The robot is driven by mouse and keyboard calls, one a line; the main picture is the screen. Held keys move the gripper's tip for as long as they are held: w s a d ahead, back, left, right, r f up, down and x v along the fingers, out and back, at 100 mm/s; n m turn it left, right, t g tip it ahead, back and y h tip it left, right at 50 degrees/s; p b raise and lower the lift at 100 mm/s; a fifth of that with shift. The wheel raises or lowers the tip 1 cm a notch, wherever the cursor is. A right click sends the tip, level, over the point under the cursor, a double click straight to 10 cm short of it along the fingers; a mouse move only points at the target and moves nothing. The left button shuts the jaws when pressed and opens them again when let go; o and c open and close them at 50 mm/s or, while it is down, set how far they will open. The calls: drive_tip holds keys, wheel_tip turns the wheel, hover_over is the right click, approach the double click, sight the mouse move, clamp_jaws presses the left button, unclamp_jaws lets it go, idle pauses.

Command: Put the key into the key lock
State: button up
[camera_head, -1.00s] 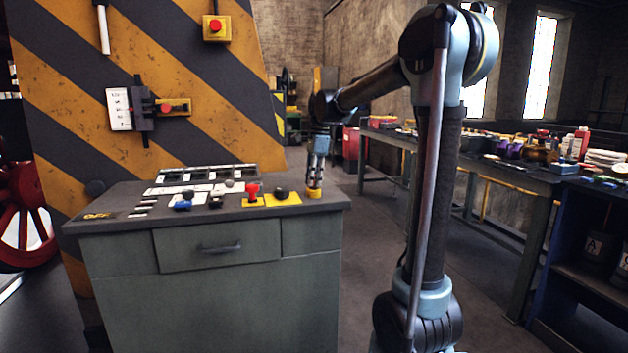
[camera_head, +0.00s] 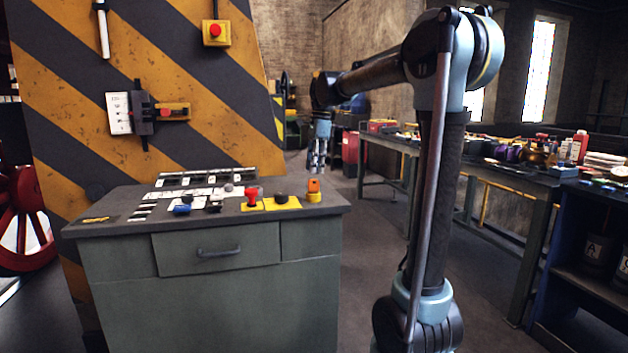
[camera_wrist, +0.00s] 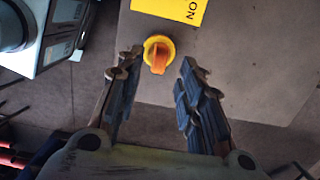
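The orange key (camera_head: 313,186) stands upright on the yellow round key lock (camera_head: 314,198) at the right end of the console top. How deep it sits cannot be told. In the wrist view the orange key (camera_wrist: 157,63) shows at the yellow lock ring (camera_wrist: 151,42), between and beyond my finger tips. My gripper (camera_head: 316,168) hangs above the key, pointing down, apart from it. In the wrist view my gripper (camera_wrist: 158,70) is open, with nothing between its fingers.
The console top (camera_head: 115,212) also carries a red knob (camera_head: 252,196), a dark knob (camera_head: 281,198) on a yellow plate and a blue knob (camera_head: 182,210). A striped panel (camera_head: 180,100) stands behind it. A workbench (camera_head: 470,160) is at the right, with free floor between.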

wheel_tip(320, 180, up, 6)
drive_tip(key=s+d+f+n+t, duration=0.1)
drive_tip(key=s+d+f+n, duration=0.6)
drive_tip(key=s+d+f, duration=0.55)
drive_tip(key=s+d+f+n, duration=0.4)
drive_tip(key=s+f, duration=0.5)
drive_tip(key=f, duration=0.1)
drive_tip(key=s+d+f+n+t+h, duration=0.1)
drive_tip(key=s+d+f+n, duration=0.3)
drive_tip(key=s+f, duration=0.6)
drive_tip(key=shift+s+d+f+t, duration=0.15)
drive_tip(key=shift+s+d+t, duration=0.05)
drive_tip(key=shift+t, duration=0.1)
drive_tip(key=shift+w+f, duration=0.2)
drive_tip(key=shift+w, duration=0.25)
idle(0.9)
